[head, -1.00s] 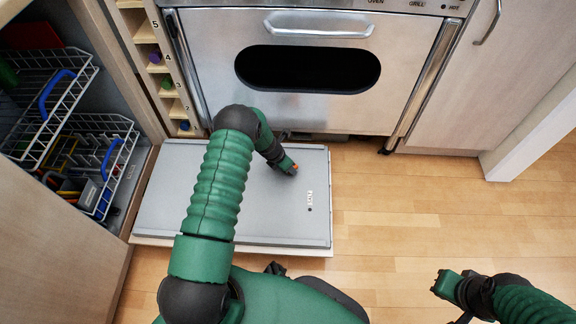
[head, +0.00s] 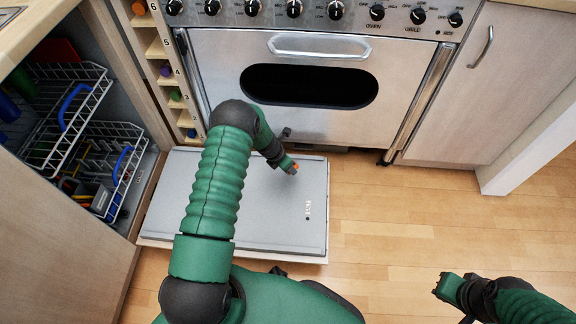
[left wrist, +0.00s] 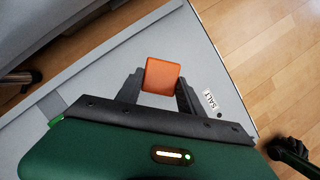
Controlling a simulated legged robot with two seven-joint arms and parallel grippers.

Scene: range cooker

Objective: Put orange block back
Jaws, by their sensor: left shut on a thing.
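The orange block (left wrist: 162,76) is between the two dark fingers of my left gripper (left wrist: 160,92) in the left wrist view. In the head view, my left gripper (head: 291,168) is over the lowered grey dishwasher door (head: 260,215), and a small bit of the orange block (head: 295,167) shows at its tip. A tall narrow wooden shelf (head: 152,47) with numbered compartments stands left of the cooker. It holds a purple block (head: 166,71), a green block (head: 176,95) and a blue block (head: 192,133). My right gripper (head: 446,286) is over the floor at lower right; its jaws are unclear.
The cooker (head: 310,85) with its knobs stands behind the door. The open dishwasher at left has a wire upper rack (head: 60,105) and a lower rack (head: 105,165). An orange object (head: 139,8) sits at the shelf's top. The wooden floor (head: 400,215) at right is clear.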

